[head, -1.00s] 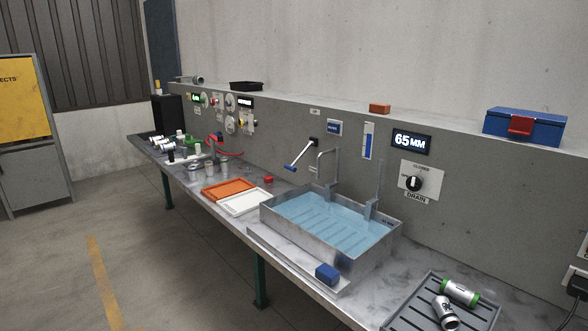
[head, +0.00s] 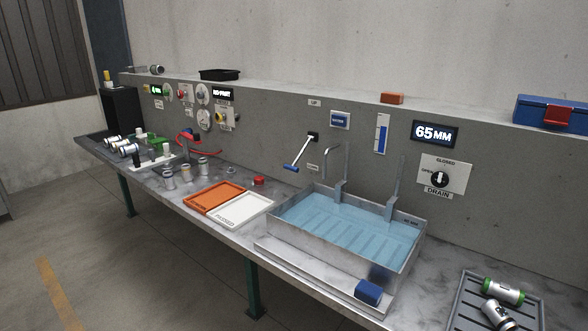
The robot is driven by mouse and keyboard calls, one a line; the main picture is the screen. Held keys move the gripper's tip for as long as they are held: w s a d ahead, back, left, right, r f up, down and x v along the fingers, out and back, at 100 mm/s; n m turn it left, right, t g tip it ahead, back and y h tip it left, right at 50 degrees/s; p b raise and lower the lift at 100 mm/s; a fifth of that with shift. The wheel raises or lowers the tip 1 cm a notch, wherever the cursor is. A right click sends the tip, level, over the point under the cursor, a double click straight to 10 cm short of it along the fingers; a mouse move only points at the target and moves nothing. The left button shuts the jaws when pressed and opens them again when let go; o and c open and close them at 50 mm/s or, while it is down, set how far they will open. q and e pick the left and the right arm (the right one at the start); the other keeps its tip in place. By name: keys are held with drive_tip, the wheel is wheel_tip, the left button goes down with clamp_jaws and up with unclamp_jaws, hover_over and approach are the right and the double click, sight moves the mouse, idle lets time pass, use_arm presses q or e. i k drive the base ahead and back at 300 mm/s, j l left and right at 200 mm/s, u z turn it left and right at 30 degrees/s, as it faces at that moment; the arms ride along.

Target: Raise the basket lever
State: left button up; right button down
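The basket lever (head: 303,149) is a metal arm on a black pivot on the grey back panel, left of the water tank. It slants down and to the left and ends in a blue grip (head: 291,169). A small "UP" label (head: 315,102) is above the pivot. The metal tank (head: 333,259) holds blue water with a slatted basket (head: 345,231) under the surface. Two upright metal hangers (head: 395,205) rise from the basket. Neither of my grippers is in view.
A blue block (head: 369,292) lies on the tank's front ledge. An orange tray (head: 214,197) and a white tray (head: 240,209) lie left of the tank. A grey ribbed tray (head: 467,309) with metal cylinders is at the front right. The drain knob (head: 439,179) is on the panel.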

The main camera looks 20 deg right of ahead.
sight(292, 167)
drive_tip(key=i+j, duration=0.3)
drive_tip(key=i+j+z, duration=0.15)
drive_tip(key=i+j, duration=0.15)
drive_tip(key=j, duration=0.15)
drive_tip(key=i+j, duration=0.25)
drive_tip(key=j, duration=0.15)
drive_tip(key=i+j+z, duration=0.1)
drive_tip(key=i+j, duration=0.15)
drive_tip(key=j, duration=0.15)
